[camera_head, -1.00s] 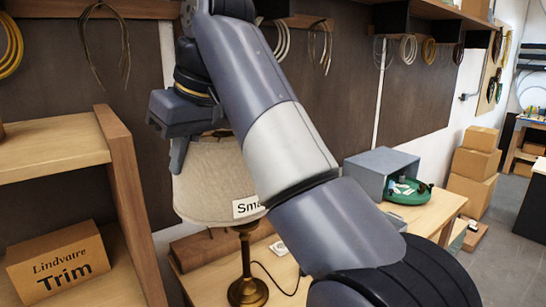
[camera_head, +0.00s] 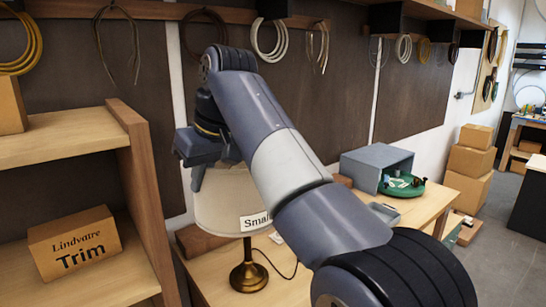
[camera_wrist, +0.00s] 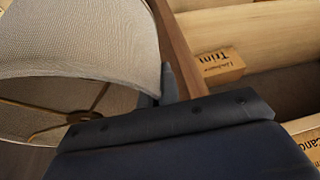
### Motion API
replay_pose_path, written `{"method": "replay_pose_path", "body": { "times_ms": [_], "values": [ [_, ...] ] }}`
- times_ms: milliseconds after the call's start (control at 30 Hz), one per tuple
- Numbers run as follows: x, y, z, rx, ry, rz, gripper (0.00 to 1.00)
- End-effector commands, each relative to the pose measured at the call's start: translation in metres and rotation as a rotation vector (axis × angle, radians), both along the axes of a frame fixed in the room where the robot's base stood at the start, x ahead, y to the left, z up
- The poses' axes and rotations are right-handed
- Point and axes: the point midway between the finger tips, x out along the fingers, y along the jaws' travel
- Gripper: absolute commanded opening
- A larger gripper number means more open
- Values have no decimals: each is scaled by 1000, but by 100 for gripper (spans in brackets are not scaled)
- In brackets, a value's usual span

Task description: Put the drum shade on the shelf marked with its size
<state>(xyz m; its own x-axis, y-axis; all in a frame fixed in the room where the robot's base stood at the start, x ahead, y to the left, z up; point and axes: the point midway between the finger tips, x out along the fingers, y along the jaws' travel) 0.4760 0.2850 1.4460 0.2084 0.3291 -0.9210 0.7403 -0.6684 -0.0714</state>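The cream drum shade (camera_head: 222,210) has a white label reading "Smal", cut off by my arm. It is above a brass lamp base (camera_head: 248,277) on the workbench; I cannot tell whether it touches the stem. My gripper (camera_head: 199,178) is at its left side, with a finger over the shade wall. In the wrist view the shade (camera_wrist: 90,38) fills the left, tilted, its inner ring and spokes showing. My gripper (camera_wrist: 158,88) appears shut on the shade's edge there; the fingertips are partly hidden. No size mark shows on the shelves.
A wooden shelf unit (camera_head: 142,170) stands left, with a "Lindvatre Trim" box (camera_head: 75,245) on a lower board. The workbench (camera_head: 425,207) holds a grey open box (camera_head: 376,168) and a green tray (camera_head: 402,187). Cartons (camera_head: 470,170) are stacked at the right.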

Motion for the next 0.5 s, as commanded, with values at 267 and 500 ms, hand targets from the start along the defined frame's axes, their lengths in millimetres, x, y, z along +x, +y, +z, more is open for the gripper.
{"method": "replay_pose_path", "body": {
  "times_ms": [267, 500],
  "values": [
    [64, -33, -101, -5, 8, -158, 0],
    [105, -90, -210, -5, 9, -332, 0]
  ]
}}
